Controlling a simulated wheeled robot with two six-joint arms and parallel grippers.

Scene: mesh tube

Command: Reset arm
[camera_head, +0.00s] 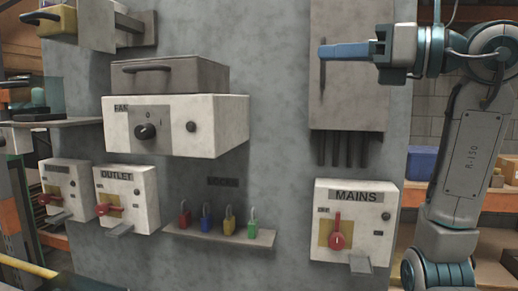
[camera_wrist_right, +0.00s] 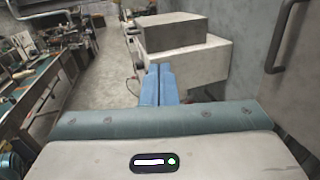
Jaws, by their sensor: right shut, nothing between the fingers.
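My right gripper (camera_head: 330,51) reaches in from the right in the head view, with its blue fingers pointing left. The fingers are shut and empty, in front of the tall grey cabinet (camera_head: 349,100) above the MAINS box. In the right wrist view the shut blue fingers (camera_wrist_right: 160,82) point toward a pale box (camera_wrist_right: 188,60) with a grey box on top. My right arm (camera_head: 470,145) is bent, its upper part raised and its lower link upright at the right edge. My left gripper is not in view.
The grey panel carries a FAN box (camera_head: 215,123), an OUTLET box (camera_head: 146,200) and a MAINS box (camera_head: 362,196) with a red switch. A workbench (camera_wrist_right: 38,105) stands left in the wrist view, beside open floor.

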